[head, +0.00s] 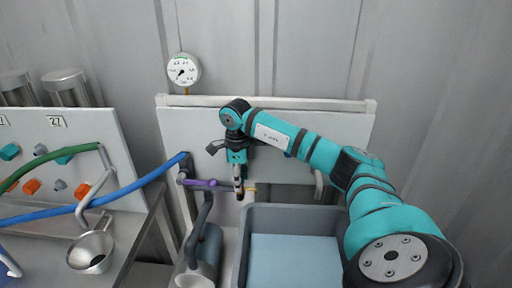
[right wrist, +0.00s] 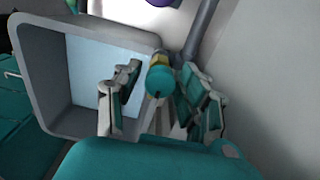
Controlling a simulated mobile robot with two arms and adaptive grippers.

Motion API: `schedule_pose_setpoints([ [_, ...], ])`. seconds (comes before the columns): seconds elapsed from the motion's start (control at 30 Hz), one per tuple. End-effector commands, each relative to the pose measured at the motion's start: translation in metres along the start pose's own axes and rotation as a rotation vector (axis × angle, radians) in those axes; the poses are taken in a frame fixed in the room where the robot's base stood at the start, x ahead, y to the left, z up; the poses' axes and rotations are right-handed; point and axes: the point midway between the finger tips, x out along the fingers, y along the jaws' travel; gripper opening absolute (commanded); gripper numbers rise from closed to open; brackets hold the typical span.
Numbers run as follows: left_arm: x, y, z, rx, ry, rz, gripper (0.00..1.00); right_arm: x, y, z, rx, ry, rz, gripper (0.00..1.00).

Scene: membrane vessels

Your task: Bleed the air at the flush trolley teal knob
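In the right wrist view, the teal knob (right wrist: 159,82) sits on a small yellow fitting below a purple part (right wrist: 160,2). My right gripper (head: 239,190) points down in front of the flush trolley's white panel (head: 340,140). Its fingers (right wrist: 160,92) stand on either side of the knob in the right wrist view, with a narrow gap showing on each side. They look open; firm contact does not show. In the head view the gripper hides the knob, and a bit of yellow shows beside its tip. My left gripper is out of view.
A dial gauge (head: 183,70) rises above the panel.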

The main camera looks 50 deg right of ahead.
Motion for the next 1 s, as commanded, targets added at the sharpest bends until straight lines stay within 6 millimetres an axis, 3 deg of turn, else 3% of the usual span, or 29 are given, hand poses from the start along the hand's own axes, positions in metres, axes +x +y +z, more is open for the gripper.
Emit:
schedule_pose_setpoints([
  [0.03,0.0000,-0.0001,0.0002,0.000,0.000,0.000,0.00,0.0000,0.0000,-0.0001,0.000,0.000,0.000,0.33],
  [0.3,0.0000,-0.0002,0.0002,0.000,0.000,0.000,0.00,-0.0001,-0.0002,0.0000,0.000,0.000,-0.001,0.00],
  [0.57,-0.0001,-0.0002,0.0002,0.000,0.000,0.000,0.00,-0.0005,-0.0004,-0.0001,-0.037,0.000,-0.002,0.00],
  [1.0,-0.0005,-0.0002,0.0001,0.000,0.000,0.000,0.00,-0.0008,-0.0007,-0.0003,-0.486,0.000,-0.002,0.00],
])
